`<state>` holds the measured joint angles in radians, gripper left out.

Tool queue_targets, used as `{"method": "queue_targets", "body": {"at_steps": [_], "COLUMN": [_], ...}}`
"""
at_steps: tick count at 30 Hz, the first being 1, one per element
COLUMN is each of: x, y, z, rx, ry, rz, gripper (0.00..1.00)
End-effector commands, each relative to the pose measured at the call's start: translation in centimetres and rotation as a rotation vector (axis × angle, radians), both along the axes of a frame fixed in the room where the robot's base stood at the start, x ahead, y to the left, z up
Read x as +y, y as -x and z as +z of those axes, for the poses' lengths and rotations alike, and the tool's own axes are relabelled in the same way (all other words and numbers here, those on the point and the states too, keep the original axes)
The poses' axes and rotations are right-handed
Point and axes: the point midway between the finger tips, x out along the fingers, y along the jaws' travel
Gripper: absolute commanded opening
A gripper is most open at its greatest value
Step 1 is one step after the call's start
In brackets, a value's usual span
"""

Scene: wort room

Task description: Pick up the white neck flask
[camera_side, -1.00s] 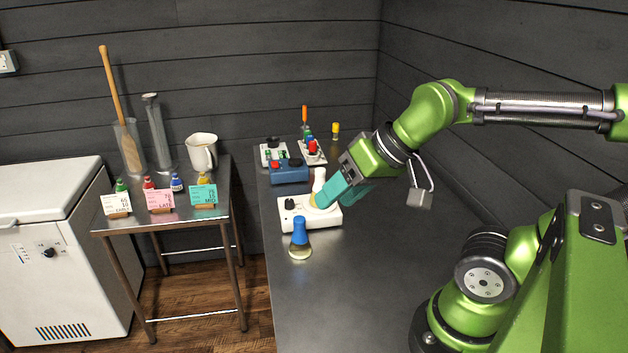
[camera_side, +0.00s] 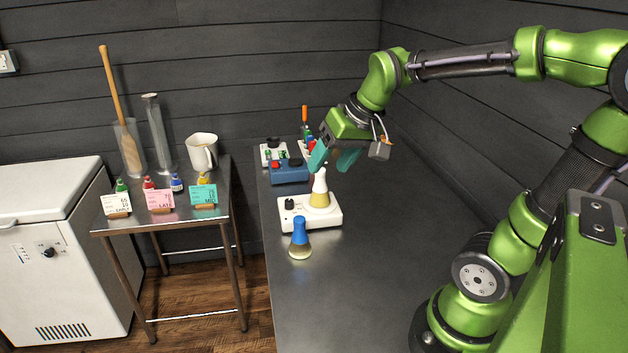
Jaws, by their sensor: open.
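The white neck flask (camera_side: 320,189) stands upright on a white stirrer plate (camera_side: 297,222) on the dark bench. It has a white neck and a yellowish lower body. My gripper (camera_side: 333,164) is open, its two teal fingers above and around the level of the flask's top. From this side view I cannot tell whether the fingers straddle the neck or sit behind it. A flask with a blue neck (camera_side: 300,238) stands on the bench in front of the plate.
A blue device (camera_side: 289,172) and small racks (camera_side: 273,154) stand behind the plate. A side table (camera_side: 165,220) at left holds cards, a white jug (camera_side: 202,152) and tall cylinders. The bench (camera_side: 370,270) is clear at the front and right.

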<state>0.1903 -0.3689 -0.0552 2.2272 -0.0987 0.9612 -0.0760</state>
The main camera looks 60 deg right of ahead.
Motion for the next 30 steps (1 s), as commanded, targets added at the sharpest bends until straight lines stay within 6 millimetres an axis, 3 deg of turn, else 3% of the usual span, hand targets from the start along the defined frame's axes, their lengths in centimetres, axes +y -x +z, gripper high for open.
{"method": "queue_targets", "body": {"at_steps": [3, 6, 9, 12, 14, 24, 30], "x": [-5.5, -9.2, -11.5, -12.1, -12.0, -13.0, -13.5], "y": [-3.1, -4.9, -6.0, -6.4, -6.4, -8.8, -9.9], "z": [0.2, 0.5, 1.2, 2.3, 1.7, -4.9, -7.8], "rx": [0.066, 0.108, 0.127, 0.123, 0.132, 0.134, 0.131], "ry": [0.064, 0.120, 0.171, 0.210, 0.213, 0.211, 0.210], "rz": [-0.032, -0.029, -0.007, 0.031, 0.045, 0.049, 0.048], "gripper": [0.60, 0.60, 0.60, 0.60, 0.60, 0.60, 0.60]}}
